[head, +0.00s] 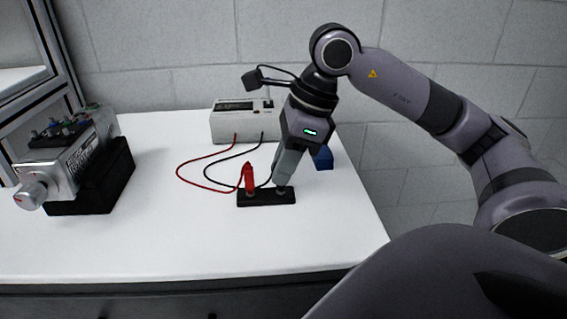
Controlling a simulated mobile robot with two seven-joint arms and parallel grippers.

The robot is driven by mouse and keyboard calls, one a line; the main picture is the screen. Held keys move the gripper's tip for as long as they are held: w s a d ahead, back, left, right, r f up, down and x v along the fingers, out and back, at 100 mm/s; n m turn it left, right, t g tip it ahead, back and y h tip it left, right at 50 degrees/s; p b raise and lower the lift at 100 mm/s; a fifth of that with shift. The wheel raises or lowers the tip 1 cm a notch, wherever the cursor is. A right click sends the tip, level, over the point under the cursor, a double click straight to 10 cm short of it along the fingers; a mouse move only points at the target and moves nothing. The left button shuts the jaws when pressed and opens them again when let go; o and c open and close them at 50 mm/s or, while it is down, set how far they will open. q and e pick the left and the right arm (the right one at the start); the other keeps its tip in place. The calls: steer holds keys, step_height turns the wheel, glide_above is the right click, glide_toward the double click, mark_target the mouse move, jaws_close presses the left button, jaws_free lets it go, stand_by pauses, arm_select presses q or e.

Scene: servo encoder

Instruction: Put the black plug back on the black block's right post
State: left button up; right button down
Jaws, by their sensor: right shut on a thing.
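The black block (266,199) lies flat on the white table. The red plug (249,179) stands upright on the block's left post. My right gripper (282,187) comes down tilted over the block's right end, its tips at the right post. It is shut on the black plug, which its fingers hide almost wholly. The black lead (209,180) runs behind the red plug towards the fingertips. I cannot tell whether the plug is seated on the post or just above it. My left gripper is out of view.
A pale meter box (228,127) with red and black leads stands behind the block. A blue block (323,158) sits behind my right gripper. A silver device on a black base (92,187) stands at the left. The front of the table is clear.

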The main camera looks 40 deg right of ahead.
steer(key=shift+f, duration=0.2)
stand_by(0.3)
steer(key=c, duration=1)
jaws_free()
steer(key=shift+r, duration=0.15)
